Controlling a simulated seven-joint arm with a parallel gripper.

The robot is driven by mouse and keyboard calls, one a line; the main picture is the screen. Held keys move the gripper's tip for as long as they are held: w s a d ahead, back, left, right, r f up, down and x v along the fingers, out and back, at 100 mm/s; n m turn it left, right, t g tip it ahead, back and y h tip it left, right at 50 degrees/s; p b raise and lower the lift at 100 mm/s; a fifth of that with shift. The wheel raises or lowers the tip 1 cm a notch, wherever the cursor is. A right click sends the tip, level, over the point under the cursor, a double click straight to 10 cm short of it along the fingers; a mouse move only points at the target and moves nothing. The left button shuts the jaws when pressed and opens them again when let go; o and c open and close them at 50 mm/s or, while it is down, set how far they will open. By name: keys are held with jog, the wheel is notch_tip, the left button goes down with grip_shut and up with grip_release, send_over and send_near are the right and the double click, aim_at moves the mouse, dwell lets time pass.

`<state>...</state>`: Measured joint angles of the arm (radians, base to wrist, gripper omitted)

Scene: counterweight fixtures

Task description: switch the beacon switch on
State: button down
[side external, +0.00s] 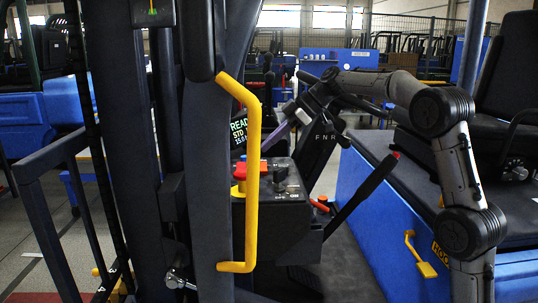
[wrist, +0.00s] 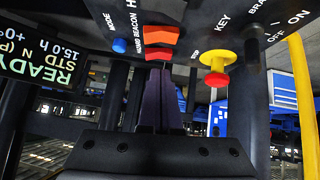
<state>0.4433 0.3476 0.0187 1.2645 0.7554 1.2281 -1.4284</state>
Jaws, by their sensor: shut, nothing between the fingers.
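Two orange-red rocker switches sit on the dark control panel in the wrist view. The upper one (wrist: 162,34) appears to line up with the BEACON label, the lower one (wrist: 158,55) with HAZARD. I cannot tell whether either is on. My gripper (wrist: 160,70) is shut and empty, its purple fingers pointing at the panel and their tips by the lower rocker. Contact is unclear. In the side external view my gripper (side external: 270,142) is above the console (side external: 280,218), and the rockers cannot be made out there.
A yellow-and-red stop button (wrist: 217,68), a blue mode button (wrist: 120,45) and a dark key knob (wrist: 255,50) are near the rockers. A lit display (wrist: 40,55) is at left. A yellow grab bar (side external: 252,170) and dark mast stand before the console.

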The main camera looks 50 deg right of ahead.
jog(key=v, duration=0.9)
jog(key=shift+s, duration=0.5)
jog(key=shift+r, duration=0.1)
jog(key=shift+w+d+r+n+t+h, duration=0.25)
jog(key=shift+w+d+n+t+h, duration=0.1)
jog(key=shift+w+t, duration=0.1)
send_over(262, 168)
jog(key=d, duration=0.2)
notch_tip(262, 168, down, 7)
jog(key=shift+s+f, duration=0.15)
jog(key=shift+d+f, duration=0.25)
jog(key=shift+f, duration=0.9)
jog(key=shift+w+d+f, duration=0.1)
jog(key=shift+w+f, duration=0.1)
jog(key=shift+f, duration=0.5)
